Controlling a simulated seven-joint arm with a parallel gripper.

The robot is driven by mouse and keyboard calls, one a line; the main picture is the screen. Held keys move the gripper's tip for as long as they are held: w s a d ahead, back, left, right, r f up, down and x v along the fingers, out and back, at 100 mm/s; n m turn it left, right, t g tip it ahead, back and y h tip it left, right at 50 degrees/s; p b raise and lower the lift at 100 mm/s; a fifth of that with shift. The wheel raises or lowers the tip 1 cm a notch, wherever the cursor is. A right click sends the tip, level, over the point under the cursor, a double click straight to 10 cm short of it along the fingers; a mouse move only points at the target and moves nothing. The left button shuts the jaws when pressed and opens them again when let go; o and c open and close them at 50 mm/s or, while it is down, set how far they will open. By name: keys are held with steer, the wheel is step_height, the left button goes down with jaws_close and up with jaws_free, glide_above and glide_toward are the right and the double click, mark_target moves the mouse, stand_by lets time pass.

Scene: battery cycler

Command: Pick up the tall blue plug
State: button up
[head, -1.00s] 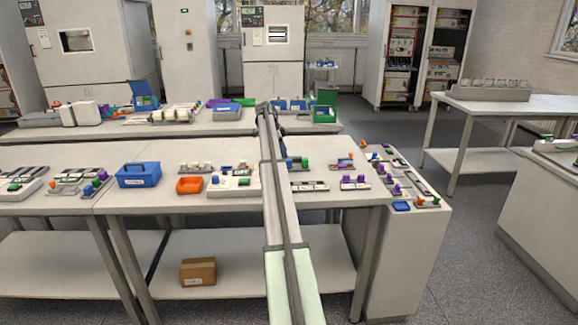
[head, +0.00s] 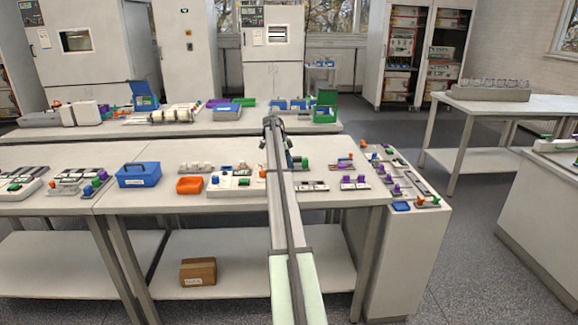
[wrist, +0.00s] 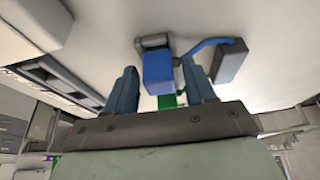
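A blue block-shaped plug (wrist: 158,73) shows in the wrist view, beside a grey fitting on the pale bench surface. My gripper (wrist: 159,64) is open, with one blue-grey finger on each side of the plug in that picture. I see no clear contact, and I cannot tell how far the plug is beyond the fingertips. A green piece (wrist: 167,101) shows below the plug, between the fingers. In the head view my gripper (head: 290,161) is low over the near bench, small and partly hidden by my arm. The plug cannot be made out there.
In the wrist view a blue cable (wrist: 205,45) curves to a grey block (wrist: 230,61) right of the plug. In the head view an orange tray (head: 190,186) and blue box (head: 139,174) stand left of my arm. Small purple plugs (head: 353,182) stand to the right.

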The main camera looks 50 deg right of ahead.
steer(key=c, duration=0.9)
steer(key=shift+r, duration=0.45)
step_height(320, 180, up, 8)
steer(key=shift+d+f, duration=0.1)
steer(key=shift+f, duration=0.05)
steer(key=s, duration=0.6)
steer(key=s+a+f, duration=0.1)
steer(key=s, duration=0.5)
steer(key=s+a, duration=0.1)
steer(key=s, duration=0.6)
steer(key=shift+s+a+f, duration=0.1)
steer(key=shift+f, duration=0.05)
